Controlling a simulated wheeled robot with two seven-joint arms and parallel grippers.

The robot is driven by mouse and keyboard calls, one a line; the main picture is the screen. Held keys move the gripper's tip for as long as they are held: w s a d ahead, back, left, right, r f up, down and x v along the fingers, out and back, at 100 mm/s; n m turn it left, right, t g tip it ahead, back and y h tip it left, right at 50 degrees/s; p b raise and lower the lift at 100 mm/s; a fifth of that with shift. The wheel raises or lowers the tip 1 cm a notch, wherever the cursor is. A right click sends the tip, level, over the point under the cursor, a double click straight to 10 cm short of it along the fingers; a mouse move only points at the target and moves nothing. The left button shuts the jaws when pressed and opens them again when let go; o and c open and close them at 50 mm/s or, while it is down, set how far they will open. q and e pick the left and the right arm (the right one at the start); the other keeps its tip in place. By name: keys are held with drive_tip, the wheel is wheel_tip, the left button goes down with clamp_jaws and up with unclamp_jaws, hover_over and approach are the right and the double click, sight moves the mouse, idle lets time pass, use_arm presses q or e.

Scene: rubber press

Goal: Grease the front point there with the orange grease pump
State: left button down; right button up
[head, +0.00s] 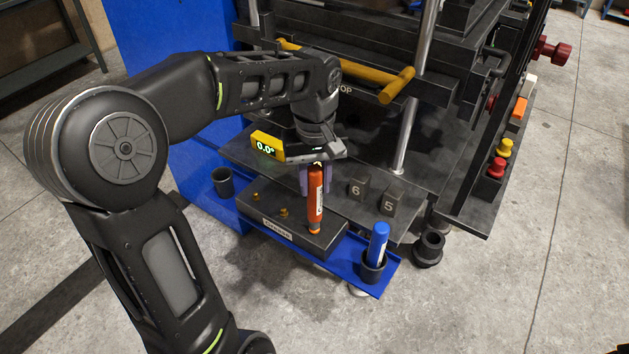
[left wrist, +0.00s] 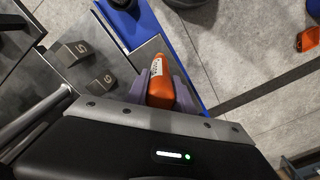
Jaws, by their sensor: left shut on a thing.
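My left gripper (head: 312,178) is shut on the orange grease pump (head: 314,210) and holds it upright, tip down. The pump's lower end is at the right end of the dark labelled block (head: 277,227), seeming to touch or nearly touch its top. Whatever is under the tip is hidden. Two brass grease points (head: 284,212) stand on the block to the left of the pump. In the left wrist view the pump (left wrist: 160,85) sits between the two purple-grey fingers (left wrist: 160,92). My right gripper is not in view.
A blue pump (head: 377,243) stands in a dark cup (head: 372,268) on the blue shelf (head: 343,270). An empty dark cup (head: 222,182) is at the shelf's left. Weights marked 6 (head: 357,188) and 5 (head: 390,202) stand behind. The press (head: 470,90) rises at the back.

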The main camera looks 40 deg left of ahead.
sight(315, 168)
use_arm(q)
drive_tip(key=shift+s, duration=0.1)
idle(0.4)
wheel_tip(315, 168, up, 5)
drive_tip(key=p, duration=0.4)
drive_tip(key=shift+r, duration=0.95)
drive_tip(key=shift+f, duration=0.1)
